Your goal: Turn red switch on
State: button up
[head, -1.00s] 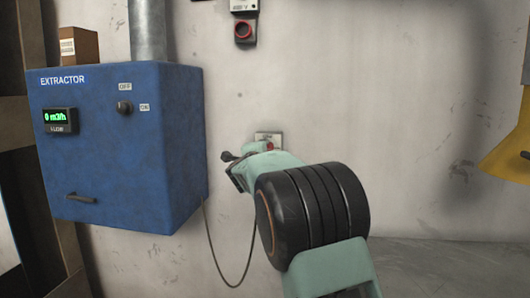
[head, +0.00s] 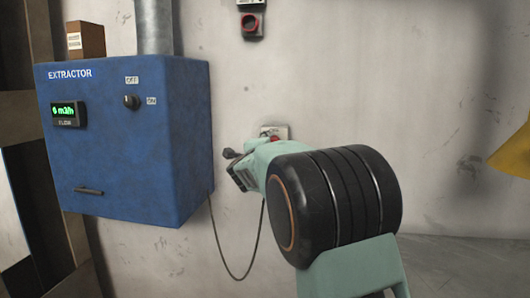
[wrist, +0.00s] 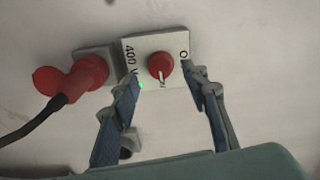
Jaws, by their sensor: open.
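The red switch (wrist: 160,66) is a round red knob with a pale pointer mark, on a white plate (wrist: 172,45) marked "400 V" and "O". A small green light glows at the plate's lower left. In the head view a bit of red and the white plate (head: 281,131) show behind my arm, which hides most of it. My gripper (wrist: 161,76) is open, its two fingers on either side of the red knob in the picture. Whether the fingers touch the plate or knob I cannot tell. In the head view my gripper (head: 237,164) is partly hidden by the wrist.
A red plug (wrist: 85,76) with a black cable sits left of the switch. A blue extractor box (head: 125,150) with a black knob (head: 131,102) hangs on the left. Another red-ringed control (head: 250,24) is above. A yellow object (head: 512,155) is at the right.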

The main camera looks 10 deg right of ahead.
jog(key=v, duration=0.8)
jog(key=shift+s, duration=0.3)
jog(key=shift+a, duration=0.15)
